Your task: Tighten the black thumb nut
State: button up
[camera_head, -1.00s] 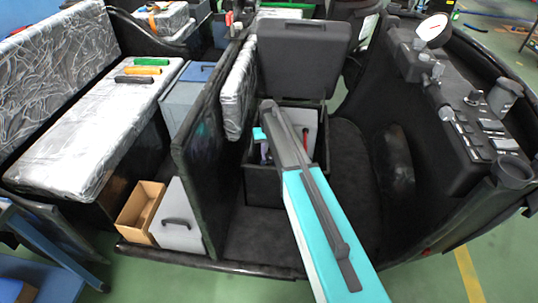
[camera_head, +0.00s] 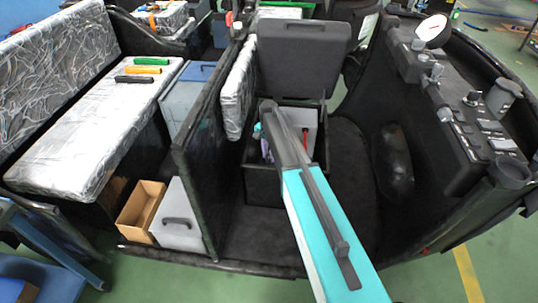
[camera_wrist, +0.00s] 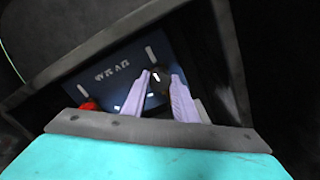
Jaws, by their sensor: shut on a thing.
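My gripper's two pale lavender fingers (camera_wrist: 158,98) reach down into the open dark box in the wrist view. They are shut on the black thumb nut (camera_wrist: 157,80), a small dark shiny piece between their tips. Behind it is a dark blue plate (camera_wrist: 108,75) with white lettering and white marks. In the head view my gripper (camera_head: 265,145) is inside the box (camera_head: 275,187) under the raised lid, mostly hidden by my own arm. The nut is hidden there.
The raised black lid (camera_head: 302,58) stands behind the box. A red item (camera_wrist: 88,104) sits beside the plate. A dark partition (camera_head: 208,150) stands left of the box, and a console with a gauge (camera_head: 432,31) is at right. Dark floor (camera_head: 350,190) is clear.

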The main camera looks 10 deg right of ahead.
jog(key=shift+d+m, duration=0.2)
jog(key=shift+m, duration=0.3)
jog(key=o, duration=0.8)
jog(key=shift+a, duration=0.1)
jog(key=shift+r, duration=0.1)
notch_tip(320, 180, up, 14)
jog(key=shift+f+b, duration=0.15)
jog(key=shift+b, duration=0.35)
dwell(0.3)
